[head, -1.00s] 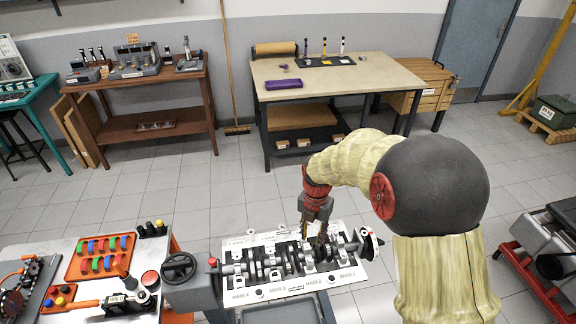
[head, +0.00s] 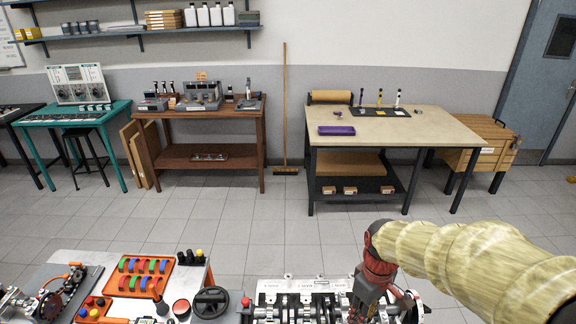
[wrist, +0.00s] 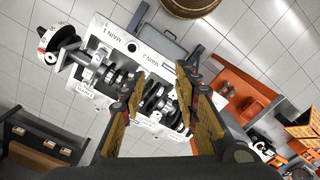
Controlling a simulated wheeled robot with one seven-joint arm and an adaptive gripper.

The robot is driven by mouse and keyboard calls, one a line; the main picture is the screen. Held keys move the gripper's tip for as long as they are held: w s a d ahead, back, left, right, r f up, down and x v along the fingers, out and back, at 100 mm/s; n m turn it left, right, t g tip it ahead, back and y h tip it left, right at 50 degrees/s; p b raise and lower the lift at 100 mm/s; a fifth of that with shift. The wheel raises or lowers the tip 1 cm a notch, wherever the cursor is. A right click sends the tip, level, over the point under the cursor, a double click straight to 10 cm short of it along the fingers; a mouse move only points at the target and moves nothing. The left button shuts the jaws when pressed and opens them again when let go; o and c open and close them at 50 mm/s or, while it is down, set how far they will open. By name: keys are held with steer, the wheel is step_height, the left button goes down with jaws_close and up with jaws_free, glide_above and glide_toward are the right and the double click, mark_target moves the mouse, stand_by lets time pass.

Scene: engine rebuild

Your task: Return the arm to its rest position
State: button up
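My gripper (wrist: 160,95) is open and empty in the wrist view, its two yellowish fingers spread apart with the crankshaft (wrist: 150,100) seen between and beyond them. In the head view my gripper (head: 362,306) points down at the bottom, over the right part of the white engine block (head: 300,286). My arm (head: 470,255) reaches in from the right edge. The gap between fingertips and crankshaft is hard to judge. The lower part of the block is cut off by the head view's bottom edge.
An orange tray (head: 140,268) with coloured bearing shells and a black handwheel (head: 211,302) stand left of the block. A wooden-topped bench (head: 440,122) and a brown bench (head: 200,111) stand at the back. The tiled floor (head: 240,228) between is clear.

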steer(key=s+r+m+t+b, duration=0.5)
steer(key=s+r+m, duration=0.2)
steer(key=s+r, duration=0.3)
steer(key=s, duration=0.2)
steer(key=shift+s+r+t, duration=0.35)
steer(key=shift+t, duration=0.05)
